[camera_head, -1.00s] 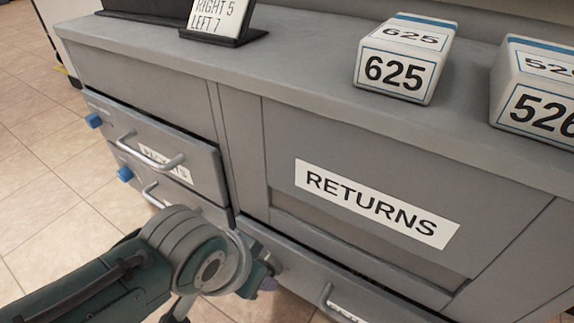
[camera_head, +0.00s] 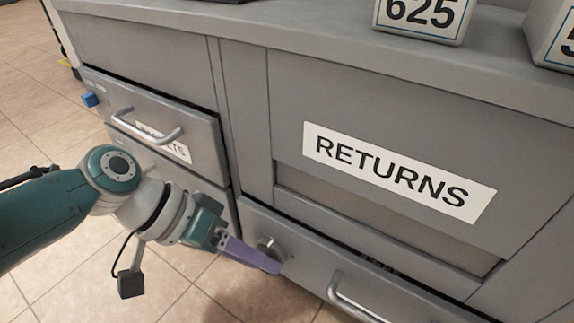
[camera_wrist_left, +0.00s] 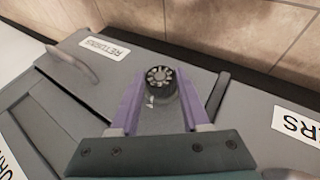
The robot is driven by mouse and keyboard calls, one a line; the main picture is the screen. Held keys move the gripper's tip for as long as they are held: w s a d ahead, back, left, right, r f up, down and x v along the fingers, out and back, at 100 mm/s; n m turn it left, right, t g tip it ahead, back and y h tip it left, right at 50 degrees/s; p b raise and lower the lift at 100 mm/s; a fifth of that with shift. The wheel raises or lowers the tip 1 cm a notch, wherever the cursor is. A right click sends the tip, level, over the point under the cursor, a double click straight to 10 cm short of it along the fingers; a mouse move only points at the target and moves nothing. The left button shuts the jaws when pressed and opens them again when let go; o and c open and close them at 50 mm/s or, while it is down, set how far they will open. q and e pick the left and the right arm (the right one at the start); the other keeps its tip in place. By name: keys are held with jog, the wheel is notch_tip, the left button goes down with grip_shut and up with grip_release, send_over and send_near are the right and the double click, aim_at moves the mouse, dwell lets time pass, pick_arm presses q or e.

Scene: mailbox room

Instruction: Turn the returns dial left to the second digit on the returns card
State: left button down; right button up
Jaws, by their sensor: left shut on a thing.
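The returns dial (camera_head: 271,248) is a small round grey knob on the front of the lower drawer, left of its handle. In the left wrist view the dial (camera_wrist_left: 160,84) shows a dark ribbed face, with a small pale mark on the drawer front below it; its digits are too small to read. My left gripper (camera_head: 268,262) is at the dial, its purple fingers (camera_wrist_left: 157,100) on either side of the knob and shut on it. The returns card's writing is out of view now. My right gripper is not in view.
A RETURNS panel (camera_head: 398,172) is above the drawer. The drawer handle (camera_head: 350,302) is right of the dial. Another drawer with a handle (camera_head: 150,130) and a blue knob (camera_head: 90,99) is at the left. A 625 box (camera_head: 422,12) stands on the cabinet top.

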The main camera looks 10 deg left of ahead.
pick_arm(q)
jog(key=shift+f, duration=0.1)
dwell(0.3)
jog(key=shift+c, duration=2.2)
grip_release()
jog(key=shift+s, duration=0.1)
jog(key=shift+o, duration=0.3)
jog(key=p+v, duration=0.7)
jog(key=v, duration=0.3)
